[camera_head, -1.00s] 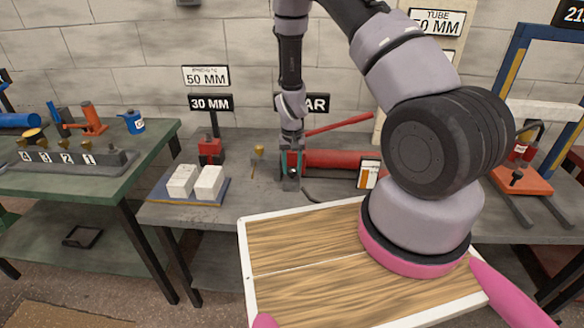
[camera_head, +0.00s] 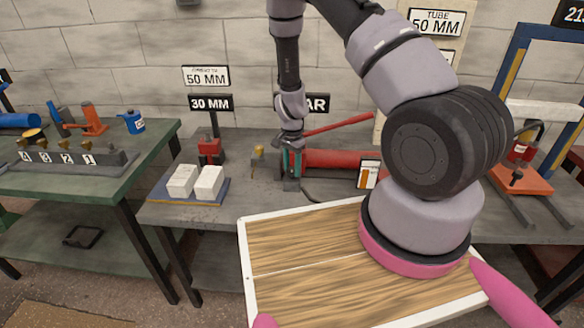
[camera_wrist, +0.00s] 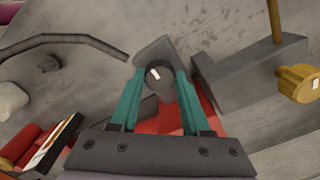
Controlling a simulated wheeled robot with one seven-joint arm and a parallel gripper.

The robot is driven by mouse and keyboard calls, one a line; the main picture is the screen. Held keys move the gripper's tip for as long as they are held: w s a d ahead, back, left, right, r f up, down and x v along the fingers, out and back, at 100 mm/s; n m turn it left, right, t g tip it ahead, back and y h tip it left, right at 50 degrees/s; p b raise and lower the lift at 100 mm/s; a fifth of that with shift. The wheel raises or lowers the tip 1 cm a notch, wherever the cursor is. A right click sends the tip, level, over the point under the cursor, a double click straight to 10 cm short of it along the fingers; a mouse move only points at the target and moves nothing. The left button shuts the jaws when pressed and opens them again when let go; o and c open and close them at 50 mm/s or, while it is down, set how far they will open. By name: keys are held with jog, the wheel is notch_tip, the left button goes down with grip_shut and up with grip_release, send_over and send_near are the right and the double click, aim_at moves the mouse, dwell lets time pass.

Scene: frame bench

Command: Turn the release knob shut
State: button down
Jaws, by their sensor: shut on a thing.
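The release knob (camera_wrist: 160,77) is a dark round knob with a short white mark on its face. In the wrist view it sits at the end of a grey block, between the fingertips of my gripper (camera_wrist: 160,84). The teal fingers are shut on it from both sides. The white mark points up and slightly left in that view. In the head view my gripper (camera_head: 291,168) points down at the left end of a red cylinder (camera_head: 335,159) on the grey bench. There the knob is hidden by the fingers.
A brass knob (camera_wrist: 298,83) stands to the right in the wrist view, apart from the fingers. A black hose (camera_wrist: 72,41) curves at upper left. A red lever (camera_head: 340,125) rises behind the gripper. White blocks (camera_head: 208,183) lie left; a wood-topped tray (camera_head: 310,240) is in front.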

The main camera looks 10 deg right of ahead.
aim_at(292, 170)
jog(key=shift+m, duration=0.3)
jog(key=shift+c, duration=1.9)
grip_release()
notch_tip(292, 170, up, 11)
